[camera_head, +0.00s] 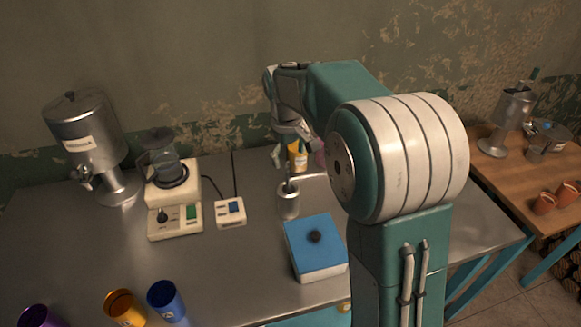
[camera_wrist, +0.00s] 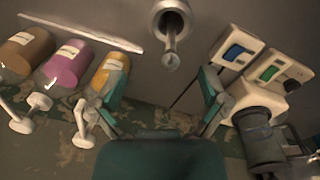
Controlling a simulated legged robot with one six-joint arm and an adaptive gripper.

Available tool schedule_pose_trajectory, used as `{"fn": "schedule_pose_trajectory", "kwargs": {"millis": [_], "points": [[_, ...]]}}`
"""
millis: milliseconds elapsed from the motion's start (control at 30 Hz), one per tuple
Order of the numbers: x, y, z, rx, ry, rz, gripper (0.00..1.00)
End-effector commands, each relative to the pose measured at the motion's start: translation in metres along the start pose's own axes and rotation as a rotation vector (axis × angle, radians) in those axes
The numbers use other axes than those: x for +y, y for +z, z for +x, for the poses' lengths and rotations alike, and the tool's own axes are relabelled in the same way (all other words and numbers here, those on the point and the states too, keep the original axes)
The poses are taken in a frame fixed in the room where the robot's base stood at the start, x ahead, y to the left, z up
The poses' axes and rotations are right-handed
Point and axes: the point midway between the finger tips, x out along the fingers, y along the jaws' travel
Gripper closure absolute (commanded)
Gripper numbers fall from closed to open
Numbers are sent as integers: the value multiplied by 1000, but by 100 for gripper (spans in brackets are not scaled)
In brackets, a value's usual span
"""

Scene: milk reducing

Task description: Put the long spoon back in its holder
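A small metal cylindrical holder (camera_head: 288,204) stands upright on the steel counter, and it also shows in the wrist view (camera_wrist: 160,18). A thin metal rod, which looks like the long spoon's handle (camera_head: 287,183), sticks up out of it; its rounded end (camera_wrist: 171,60) points towards the wrist camera. The rest of the spoon is hidden inside the holder. My gripper (camera_head: 290,148) is above the holder. In the wrist view my gripper (camera_wrist: 160,100) has its two fingers wide apart with nothing between them. The handle's end appears beyond the fingers, apart from them.
A blue-topped box (camera_head: 315,243) sits in front of the holder. A white switch box (camera_head: 230,212) and a hotplate machine (camera_head: 174,205) stand left. Orange (camera_wrist: 111,68), pink (camera_wrist: 68,62) and brown (camera_wrist: 26,52) bottles stand near a thin pale bar (camera_wrist: 80,32).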

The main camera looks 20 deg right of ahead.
Motion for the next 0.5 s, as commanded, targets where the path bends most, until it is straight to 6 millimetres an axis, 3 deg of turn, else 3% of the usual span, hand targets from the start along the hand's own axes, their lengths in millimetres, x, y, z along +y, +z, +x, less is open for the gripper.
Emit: {"fn": "schedule_pose_trajectory", "kwargs": {"millis": [233, 500], "points": [[0, 0, -51, 3, 1, 0, 5], [-1, 2, -74, 4, 1, 3, 5]]}}
